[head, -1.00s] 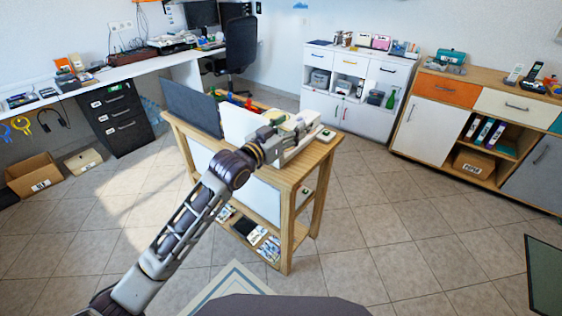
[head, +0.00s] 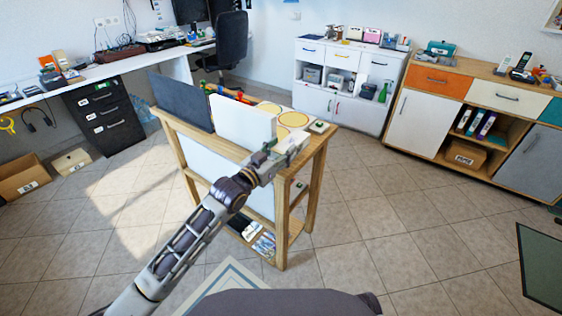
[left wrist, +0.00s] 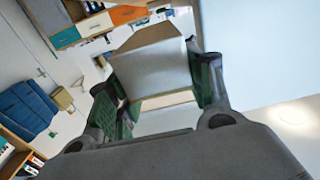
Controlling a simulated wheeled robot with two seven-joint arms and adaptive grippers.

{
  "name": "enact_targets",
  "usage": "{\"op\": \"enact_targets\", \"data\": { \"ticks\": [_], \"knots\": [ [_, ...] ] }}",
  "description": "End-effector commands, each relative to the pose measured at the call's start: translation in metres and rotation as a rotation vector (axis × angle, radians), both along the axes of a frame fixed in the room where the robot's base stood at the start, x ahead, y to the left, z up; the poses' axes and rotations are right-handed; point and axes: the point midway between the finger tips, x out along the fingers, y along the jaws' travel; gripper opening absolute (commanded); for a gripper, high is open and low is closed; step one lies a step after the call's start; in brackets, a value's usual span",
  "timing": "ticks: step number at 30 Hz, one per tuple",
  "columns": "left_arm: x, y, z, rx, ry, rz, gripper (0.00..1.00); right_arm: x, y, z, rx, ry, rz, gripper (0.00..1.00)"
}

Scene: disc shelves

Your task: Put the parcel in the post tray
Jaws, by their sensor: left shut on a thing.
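My left gripper (head: 285,150) is at the near right edge of a wooden stand (head: 318,140). In the left wrist view its green-padded fingers (left wrist: 160,90) are shut on a pale box with a tan edge (left wrist: 150,65), which looks like the parcel. In the head view the arm and gripper mostly hide the held box. I cannot make out the post tray for certain in either view. My right gripper is not in view.
A white cabinet (head: 345,101) and a wooden sideboard (head: 420,120) stand behind.

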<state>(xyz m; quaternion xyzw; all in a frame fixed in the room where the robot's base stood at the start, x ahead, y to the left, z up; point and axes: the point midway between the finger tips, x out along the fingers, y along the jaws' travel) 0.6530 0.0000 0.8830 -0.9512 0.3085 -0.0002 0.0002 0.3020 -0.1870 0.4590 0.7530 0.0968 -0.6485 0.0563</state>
Motion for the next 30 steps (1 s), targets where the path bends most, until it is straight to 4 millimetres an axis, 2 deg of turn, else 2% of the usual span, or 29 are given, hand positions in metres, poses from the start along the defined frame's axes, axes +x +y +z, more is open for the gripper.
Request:
{"op": "enact_targets", "data": {
  "ticks": [8, 14, 20, 30],
  "knots": [
    [0.0, 0.0, -0.001, -0.001, -0.001, 0.0, 0.19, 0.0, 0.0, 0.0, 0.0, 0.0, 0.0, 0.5],
    [0.0, 0.0, -0.019, 0.001, 0.001, 0.0, 0.19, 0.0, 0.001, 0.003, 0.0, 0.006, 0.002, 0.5],
    [0.0, 0.0, -0.037, -0.001, -0.001, -0.001, 0.19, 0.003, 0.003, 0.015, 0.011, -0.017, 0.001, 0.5],
    [0.0, 0.0, -0.038, -0.001, -0.001, 0.0, 0.19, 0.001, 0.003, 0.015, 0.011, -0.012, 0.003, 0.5]
  ]
}}
